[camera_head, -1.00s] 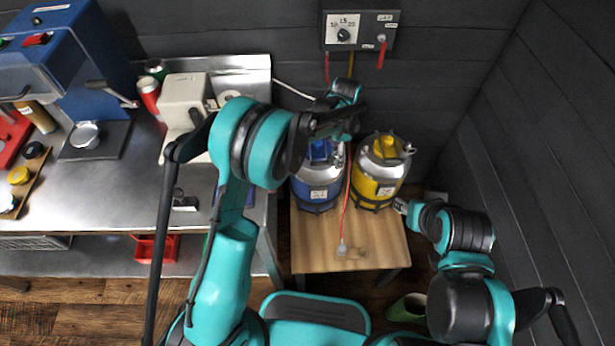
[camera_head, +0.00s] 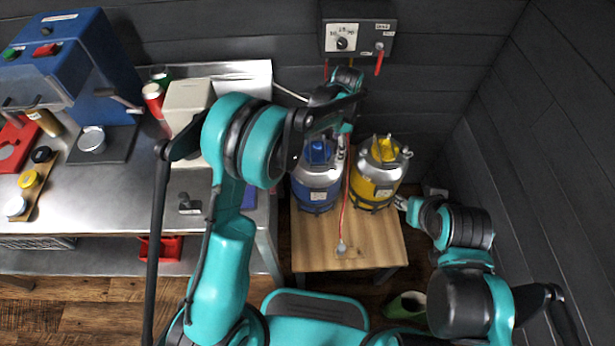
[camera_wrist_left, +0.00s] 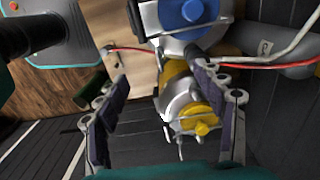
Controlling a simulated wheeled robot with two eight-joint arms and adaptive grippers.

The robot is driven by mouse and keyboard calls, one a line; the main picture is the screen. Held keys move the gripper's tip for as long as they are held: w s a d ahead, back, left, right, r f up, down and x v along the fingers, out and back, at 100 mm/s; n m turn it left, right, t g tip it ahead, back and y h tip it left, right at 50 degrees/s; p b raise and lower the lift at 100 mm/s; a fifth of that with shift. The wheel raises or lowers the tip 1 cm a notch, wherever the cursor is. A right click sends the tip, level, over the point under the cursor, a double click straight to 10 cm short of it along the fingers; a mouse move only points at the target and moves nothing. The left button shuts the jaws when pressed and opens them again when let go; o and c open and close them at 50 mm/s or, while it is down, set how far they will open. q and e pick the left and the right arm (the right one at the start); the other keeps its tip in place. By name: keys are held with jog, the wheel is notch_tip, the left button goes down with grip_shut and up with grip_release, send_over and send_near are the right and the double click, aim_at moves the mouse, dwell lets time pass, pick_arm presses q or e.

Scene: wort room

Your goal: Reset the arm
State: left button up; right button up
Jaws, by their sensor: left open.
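My left arm reaches over the wooden stand, and its gripper (camera_wrist_left: 160,75) is open and empty, with two dark fingers spread apart in the left wrist view. In the head view its wrist hangs just above and behind the blue keg (camera_head: 317,183), and the fingers are mostly hidden. The yellow keg (camera_head: 376,176) stands upright to the right of the blue one. In the wrist view the yellow keg (camera_wrist_left: 190,107) lies between the fingers, with the blue keg (camera_wrist_left: 190,15) beyond. My right gripper (camera_head: 402,203) is low beside the stand, too small to read.
Both kegs stand on the wooden stand (camera_head: 330,257); a red line runs down its front. A control box (camera_head: 357,40) is on the back wall. A steel bench (camera_head: 110,195) at left carries several items. A dark wall is close on the right.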

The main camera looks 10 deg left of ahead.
dwell(0.5)
pick_arm(q)
jog(key=s+a+r+n+t, duration=0.3)
jog(key=s+a+r+n, duration=0.55)
jog(key=r, duration=0.45)
jog(key=s+a+n+t, duration=0.2)
jog(key=s+a+n, duration=0.1)
jog(key=s, duration=0.5)
jog(key=s+a+n+t, duration=0.2)
jog(key=s+a+n, duration=0.2)
jog(key=s+a, duration=0.2)
jog(key=shift+s+a+r, duration=0.15)
jog(key=shift+s+r, duration=0.3)
jog(key=shift+s, duration=0.6)
